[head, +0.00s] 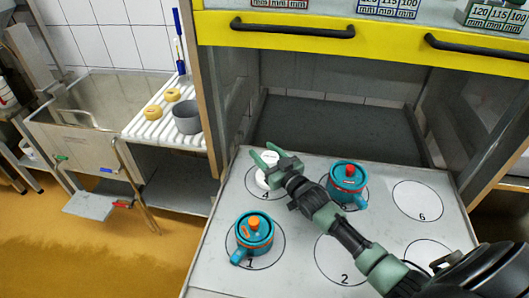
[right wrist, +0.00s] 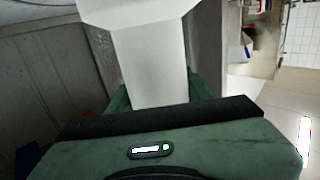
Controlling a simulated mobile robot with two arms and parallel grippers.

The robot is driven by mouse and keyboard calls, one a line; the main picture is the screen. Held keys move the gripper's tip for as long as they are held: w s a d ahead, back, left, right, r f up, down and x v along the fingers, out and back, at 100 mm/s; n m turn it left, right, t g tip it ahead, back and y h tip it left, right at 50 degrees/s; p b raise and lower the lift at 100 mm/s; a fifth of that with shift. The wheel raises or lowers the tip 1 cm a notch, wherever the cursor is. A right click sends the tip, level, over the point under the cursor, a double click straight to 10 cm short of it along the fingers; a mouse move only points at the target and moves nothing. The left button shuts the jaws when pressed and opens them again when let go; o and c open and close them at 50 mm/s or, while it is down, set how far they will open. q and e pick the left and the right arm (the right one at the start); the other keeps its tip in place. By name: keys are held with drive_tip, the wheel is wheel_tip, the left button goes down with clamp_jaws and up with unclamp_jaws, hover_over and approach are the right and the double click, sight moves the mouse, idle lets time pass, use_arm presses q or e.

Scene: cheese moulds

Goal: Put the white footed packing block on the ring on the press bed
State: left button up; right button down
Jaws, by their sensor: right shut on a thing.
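My right gripper (head: 264,158) is over the back left of the grey press bed (head: 300,233), by the drawn ring (head: 250,191) marked 4. Its green fingers are shut on the white packing block (head: 262,182), which fills the upper middle of the right wrist view (right wrist: 152,65). The block is partly hidden by the fingers in the head view, and a wider white part shows at the top of the wrist view. I cannot tell whether the block touches the bed. My left gripper is not in view.
A teal mould with a red knob (head: 348,177) stands to the right of the gripper. Another teal mould with an orange knob (head: 254,233) stands on ring 1. Ring 6 (head: 417,201) is clear. A dark recess lies behind the bed, under a yellow rail (head: 385,42).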

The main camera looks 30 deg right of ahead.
drive_tip(key=c, duration=1.1)
unclamp_jaws()
drive_tip(key=shift+f, duration=0.15)
drive_tip(key=o, duration=0.5)
drive_tip(key=shift+c, duration=0.2)
drive_tip(key=shift+r, duration=0.2)
drive_tip(key=s+d+b, duration=0.1)
drive_tip(key=s, duration=1.1)
drive_tip(key=shift+d+b, duration=0.3)
